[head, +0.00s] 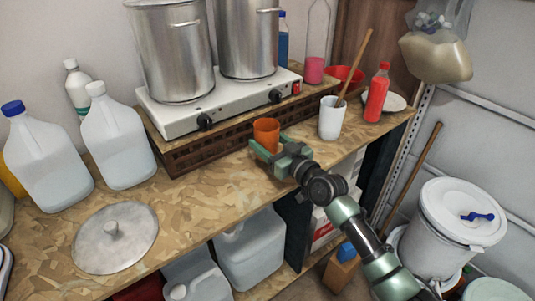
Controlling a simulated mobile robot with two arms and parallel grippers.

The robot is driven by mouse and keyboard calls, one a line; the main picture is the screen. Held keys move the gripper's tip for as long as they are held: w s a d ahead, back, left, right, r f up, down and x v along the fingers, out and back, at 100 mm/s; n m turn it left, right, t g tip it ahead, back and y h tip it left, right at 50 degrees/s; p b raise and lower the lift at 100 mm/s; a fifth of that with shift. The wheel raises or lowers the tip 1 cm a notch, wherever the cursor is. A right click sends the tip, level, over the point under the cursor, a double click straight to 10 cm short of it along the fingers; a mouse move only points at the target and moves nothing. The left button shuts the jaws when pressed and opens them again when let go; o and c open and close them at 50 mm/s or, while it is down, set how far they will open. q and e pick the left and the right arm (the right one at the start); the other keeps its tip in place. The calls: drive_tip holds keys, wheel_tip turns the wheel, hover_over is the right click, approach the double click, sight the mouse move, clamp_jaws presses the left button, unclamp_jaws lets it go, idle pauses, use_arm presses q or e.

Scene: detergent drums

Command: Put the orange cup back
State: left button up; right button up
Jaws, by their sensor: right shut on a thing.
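The orange cup (266,134) is upright at the front part of the wooden worktop (195,205), just in front of the hotplate's crate. My right gripper (268,150) reaches in from the lower right and is shut on the orange cup. Its fingers cover the lower part of the cup, so I cannot tell whether the cup's base touches the worktop. My left gripper is not in view.
A hotplate (225,101) with two steel pots stands behind on a brown crate. A white cup (332,118) with a wooden stick and a red bottle (377,92) stand right. White jugs (118,140) and a metal lid (115,240) are left. Bare worktop lies between.

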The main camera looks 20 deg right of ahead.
drive_tip(key=shift+f+b, duration=0.45)
drive_tip(key=shift+f, duration=1.75)
drive_tip(key=o, duration=1.4)
drive_tip(key=b+v, duration=0.1)
drive_tip(key=v, duration=1.1)
drive_tip(key=shift+r, duration=0.1)
